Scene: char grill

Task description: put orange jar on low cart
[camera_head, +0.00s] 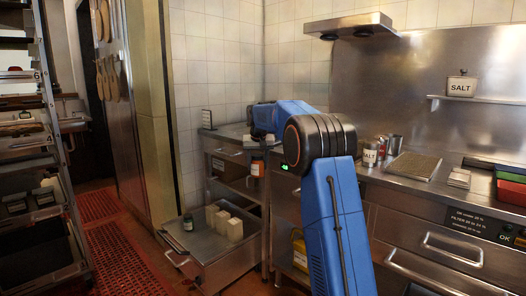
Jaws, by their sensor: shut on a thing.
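An orange jar (257,168) with a pale label hangs at the lower end of my gripper (258,154), which is shut on it. The gripper points down at the end of my blue arm and looks small and partly dark at this distance. The jar appears in front of the steel cabinet and is upright as far as I can see. The low cart (207,247) stands on the floor below and to the left of the jar. A small dark jar (188,223) is at its left, and several white containers (234,229) stand at its right.
A steel counter (385,181) with cans and a tray runs along the right. A steel cabinet (229,166) stands behind the cart. A tall rack (52,130) fills the left edge. The cart top has bare room between the dark jar and the white containers.

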